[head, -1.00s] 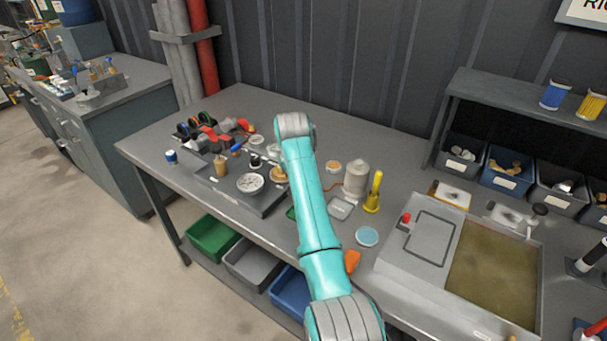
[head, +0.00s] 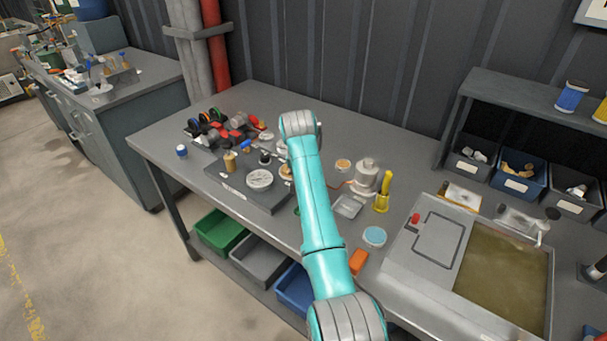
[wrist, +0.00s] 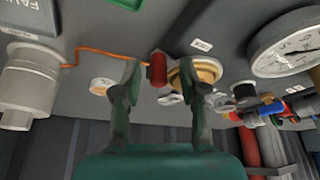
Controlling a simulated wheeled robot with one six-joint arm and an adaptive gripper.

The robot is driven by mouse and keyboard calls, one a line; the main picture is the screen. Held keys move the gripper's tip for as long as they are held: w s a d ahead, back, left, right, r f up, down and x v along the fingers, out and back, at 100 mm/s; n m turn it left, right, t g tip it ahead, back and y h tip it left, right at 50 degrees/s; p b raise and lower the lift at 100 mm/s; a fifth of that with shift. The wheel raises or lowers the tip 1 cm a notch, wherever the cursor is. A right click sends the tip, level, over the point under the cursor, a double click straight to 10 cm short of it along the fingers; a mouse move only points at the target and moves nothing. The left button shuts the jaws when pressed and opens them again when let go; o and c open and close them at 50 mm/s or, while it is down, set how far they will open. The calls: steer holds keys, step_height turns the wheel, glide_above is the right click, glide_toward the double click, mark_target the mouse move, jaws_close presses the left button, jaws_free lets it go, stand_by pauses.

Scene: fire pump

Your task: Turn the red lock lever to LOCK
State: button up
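The red lever (wrist: 157,68) shows in the wrist view as a short red cylinder beside a round brass-coloured fitting (wrist: 206,71). My gripper (wrist: 165,88) is open, with one finger on each side of the red lever. The left finger is close to the lever and the right finger overlaps the brass fitting. I cannot tell whether either finger touches the lever. In the head view my arm hides the gripper and the lever, and the brass fitting (head: 286,172) shows only partly at the arm's left edge. No lock marking is readable.
A white dial (head: 260,180) on a dark plate stands left of my arm; it also shows in the wrist view (wrist: 288,45). A pale cylinder (head: 366,178) with an orange wire and a yellow tool (head: 382,193) stand right. Red and black parts (head: 228,130) crowd the back left.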

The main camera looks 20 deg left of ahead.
steer(key=v, duration=1.2)
stand_by(0.4)
